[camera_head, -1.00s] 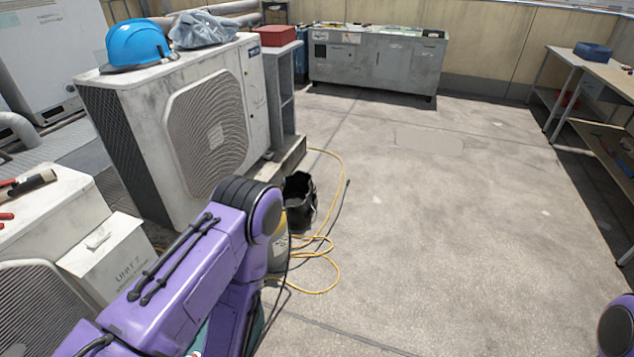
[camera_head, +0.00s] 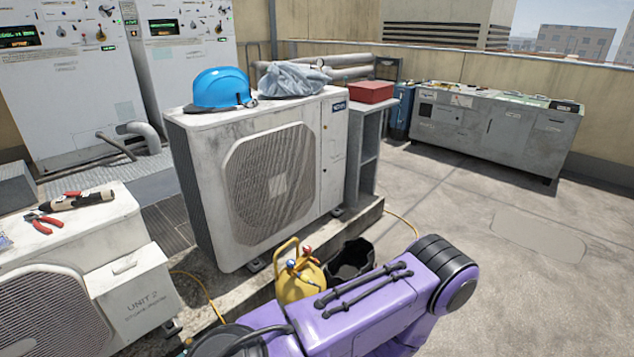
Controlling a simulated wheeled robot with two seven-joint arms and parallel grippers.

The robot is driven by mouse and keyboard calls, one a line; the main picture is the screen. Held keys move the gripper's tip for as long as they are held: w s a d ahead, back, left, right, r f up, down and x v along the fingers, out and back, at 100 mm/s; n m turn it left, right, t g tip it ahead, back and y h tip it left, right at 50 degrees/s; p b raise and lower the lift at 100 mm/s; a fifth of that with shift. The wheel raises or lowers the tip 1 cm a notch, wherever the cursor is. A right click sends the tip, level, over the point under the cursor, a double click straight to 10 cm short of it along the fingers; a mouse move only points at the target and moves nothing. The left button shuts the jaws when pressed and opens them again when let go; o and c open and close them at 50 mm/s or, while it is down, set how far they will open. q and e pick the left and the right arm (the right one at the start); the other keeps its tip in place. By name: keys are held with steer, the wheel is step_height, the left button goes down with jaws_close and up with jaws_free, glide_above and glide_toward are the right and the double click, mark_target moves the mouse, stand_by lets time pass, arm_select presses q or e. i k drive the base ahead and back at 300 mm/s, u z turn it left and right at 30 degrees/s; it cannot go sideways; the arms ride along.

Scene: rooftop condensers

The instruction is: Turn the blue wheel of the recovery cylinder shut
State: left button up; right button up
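The yellow recovery cylinder (camera_head: 297,284) stands on the ground in front of the white condenser, with a yellow handle frame at its top. A small blue wheel (camera_head: 291,264) sits on its top left, and a small red wheel (camera_head: 308,252) sits to the right of it. Neither of my grippers is in view. I cannot tell from here whether the blue wheel is open or shut.
A black bucket (camera_head: 350,261) stands close right of the cylinder. The large condenser (camera_head: 268,185) behind carries a blue helmet (camera_head: 221,88) and a grey cloth (camera_head: 293,78). Another unit (camera_head: 142,297) is at left, with red pliers (camera_head: 42,220) on top. Open floor lies at right.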

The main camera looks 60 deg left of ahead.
mark_target(291, 263)
steer(key=u, duration=0.25)
steer(key=i, duration=0.85)
steer(key=u, duration=1.2)
steer(key=i, duration=0.65)
steer(key=u, duration=0.6)
